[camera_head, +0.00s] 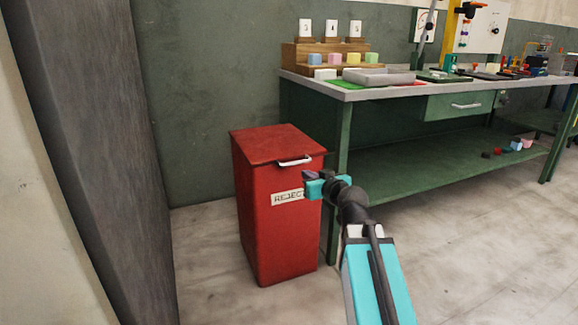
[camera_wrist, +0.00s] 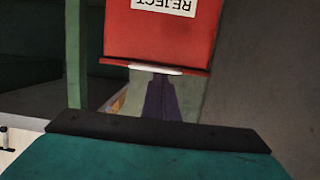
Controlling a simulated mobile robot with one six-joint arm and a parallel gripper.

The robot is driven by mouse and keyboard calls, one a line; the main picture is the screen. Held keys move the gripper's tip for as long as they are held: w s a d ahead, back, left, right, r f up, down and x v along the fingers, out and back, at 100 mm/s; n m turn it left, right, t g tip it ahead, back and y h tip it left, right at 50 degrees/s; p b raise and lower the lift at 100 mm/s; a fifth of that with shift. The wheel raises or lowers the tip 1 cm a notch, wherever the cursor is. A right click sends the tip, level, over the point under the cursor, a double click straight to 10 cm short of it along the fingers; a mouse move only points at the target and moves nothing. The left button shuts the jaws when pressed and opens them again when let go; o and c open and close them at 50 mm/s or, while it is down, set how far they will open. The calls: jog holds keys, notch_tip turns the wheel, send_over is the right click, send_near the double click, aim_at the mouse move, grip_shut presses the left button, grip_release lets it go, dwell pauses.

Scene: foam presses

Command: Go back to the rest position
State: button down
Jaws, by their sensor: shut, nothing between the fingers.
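My gripper (camera_head: 309,176) is shut and empty, in front of the red bin's upper right front edge in the head view. In the wrist view my dark fingers (camera_wrist: 160,98) are together, and their tips end at the bin's pale handle (camera_wrist: 155,70). I cannot tell whether they touch it. The red bin (camera_head: 262,215) is marked REJECT and its lid (camera_head: 270,143) is down. In the wrist view the bin (camera_wrist: 155,40) shows upside down. Part of the bin's right side is hidden behind my gripper.
A green workbench (camera_head: 345,93) stands right of the bin, with colored blocks (camera_head: 335,59) on a wooden rack. Its lower shelf (camera_head: 440,175) holds several small blocks. A dark pillar (camera_head: 95,150) stands at left. The floor (camera_head: 480,270) at the front right is clear.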

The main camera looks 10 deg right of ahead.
jog(key=s+a+f+g+p, duration=0.45)
jog(key=a+f+p, duration=0.45)
jog(key=p, duration=1.1)
jog(key=s+a+f+n+g+p, duration=0.1)
jog(key=s+a+f+g+p, duration=0.1)
jog(key=s+f+g+p, duration=0.65)
jog(key=s+d+f+m+g+h+p, duration=0.1)
jog(key=s+f+g+p, duration=0.1)
jog(key=s, duration=1)
jog(key=s+d+f+m+g+h+p, duration=0.1)
jog(key=s+p, duration=0.4)
jog(key=s, duration=0.7)
jog(key=s+d+f+m+g+p, duration=0.1)
jog(key=s+f+g+p, duration=0.3)
jog(key=s, duration=0.9)
jog(key=shift+d+f+g+h, duration=0.4)
jog(key=shift+d+f, duration=0.25)
jog(key=shift+d, duration=0.1)
